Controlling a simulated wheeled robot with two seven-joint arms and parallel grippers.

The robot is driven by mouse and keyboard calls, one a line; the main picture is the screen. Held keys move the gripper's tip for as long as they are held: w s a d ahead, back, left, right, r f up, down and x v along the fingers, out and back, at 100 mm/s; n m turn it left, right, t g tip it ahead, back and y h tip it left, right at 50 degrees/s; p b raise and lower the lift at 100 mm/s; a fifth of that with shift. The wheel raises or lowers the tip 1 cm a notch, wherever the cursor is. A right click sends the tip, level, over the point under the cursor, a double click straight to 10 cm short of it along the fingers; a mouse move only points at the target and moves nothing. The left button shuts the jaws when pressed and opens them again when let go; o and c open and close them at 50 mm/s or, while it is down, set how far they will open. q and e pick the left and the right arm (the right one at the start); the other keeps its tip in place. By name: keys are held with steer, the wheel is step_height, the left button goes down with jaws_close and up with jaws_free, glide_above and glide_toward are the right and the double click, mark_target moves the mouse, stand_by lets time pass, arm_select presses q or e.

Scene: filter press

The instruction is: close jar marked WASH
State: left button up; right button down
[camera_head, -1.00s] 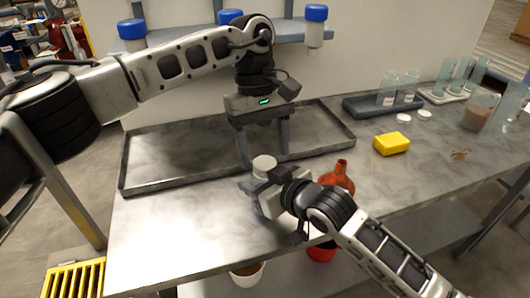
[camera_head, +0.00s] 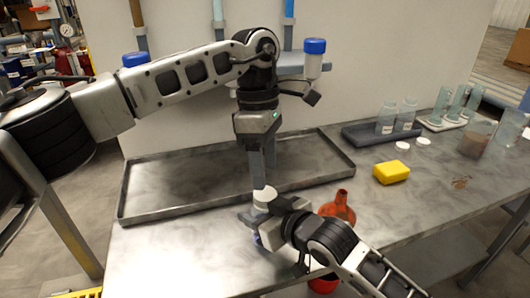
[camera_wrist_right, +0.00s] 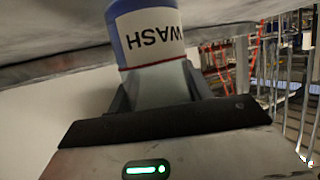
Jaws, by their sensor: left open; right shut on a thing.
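The jar marked WASH (camera_wrist_right: 150,35) fills the top of the right wrist view, its blue, white and red label upside down in that picture. In the head view its white top (camera_head: 265,195) shows just above my right gripper (camera_head: 258,222), which is shut on the jar and hides most of its body. My left gripper (camera_head: 264,168) is open and points straight down, its fingertips directly over the white top. Its fingers line up one behind the other, so their gap is hard to see. I cannot tell whether the fingertips touch the top, or how tightly the top sits.
A shallow metal tray (camera_head: 160,208) lies behind the jar. An orange-red flask (camera_head: 338,208) stands close to the right of my right gripper. A yellow block (camera_head: 391,172), loose white caps (camera_head: 402,146) and racked glassware (camera_head: 385,122) are farther right. Blue-capped jars (camera_head: 314,58) stand on the back shelf.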

mark_target(265, 193)
arm_select(q)
steer(key=n, duration=0.5)
steer(key=shift+r, duration=0.25)
steer(key=n, duration=0.5)
steer(key=shift+r+t, duration=0.15)
steer(key=shift+t, duration=0.25)
steer(key=n, duration=0.7)
steer(key=shift+r+y, duration=0.25)
steer(key=shift+y, duration=0.05)
steer(key=n, duration=0.7)
steer(key=shift+r+n+t, duration=0.25)
steer(key=shift+n+t, duration=0.05)
steer(key=shift+t, duration=0.1)
steer(key=n, duration=0.4)
steer(key=shift+s+r, duration=0.1)
steer(key=shift+r, duration=0.05)
steer(key=n, duration=0.5)
steer(key=shift+r+t, duration=0.15)
steer(key=shift+t, duration=0.15)
steer(key=shift+f, duration=4.05)
